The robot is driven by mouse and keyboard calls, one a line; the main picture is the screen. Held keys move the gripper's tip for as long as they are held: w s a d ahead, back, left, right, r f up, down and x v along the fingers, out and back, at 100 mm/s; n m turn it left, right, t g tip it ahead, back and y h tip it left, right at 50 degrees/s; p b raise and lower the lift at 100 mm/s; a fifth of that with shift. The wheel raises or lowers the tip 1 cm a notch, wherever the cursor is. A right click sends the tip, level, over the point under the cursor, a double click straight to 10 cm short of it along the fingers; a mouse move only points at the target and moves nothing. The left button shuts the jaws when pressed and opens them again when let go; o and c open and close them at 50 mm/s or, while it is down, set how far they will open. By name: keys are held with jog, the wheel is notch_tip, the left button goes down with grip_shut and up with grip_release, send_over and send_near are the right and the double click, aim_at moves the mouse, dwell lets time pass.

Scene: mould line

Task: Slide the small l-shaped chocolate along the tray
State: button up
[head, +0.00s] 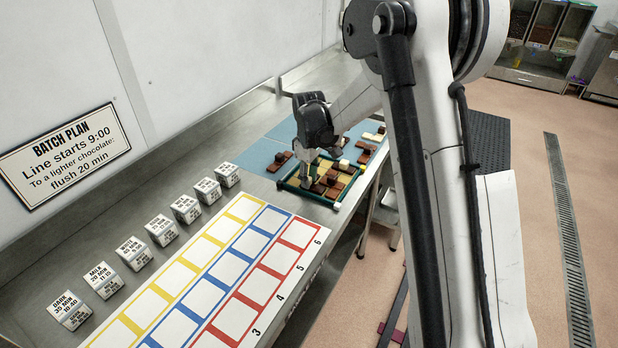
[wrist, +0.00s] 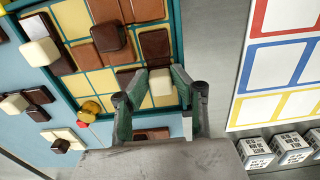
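The green-framed tray (wrist: 176,25) fills the upper left of the wrist view, with yellow cells and brown chocolate pieces. It also shows under my gripper in the head view (head: 350,198). My gripper (wrist: 160,76) points down into the tray near its edge, with one finger on each side of a cream cube knob (wrist: 161,86). The knob nearly fills the gap; I cannot tell whether the fingers press on it. A dark chocolate piece (wrist: 155,43) lies just beyond the fingertips. The fingers partly hide the pieces here, so I cannot make out the small L-shaped one.
A coloured grid sheet (head: 205,285) and a row of labelled cubes (head: 161,228) occupy the near bench. The wall stands behind the bench.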

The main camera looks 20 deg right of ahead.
grip_shut()
jog(key=shift+w+a, duration=0.1)
jog(key=shift+w+a+b, duration=0.5)
jog(key=shift+w+a, duration=0.95)
jog(key=o, duration=0.7)
grip_release()
jog(key=shift+c, duration=0.2)
notch_tip(320, 180, up, 12)
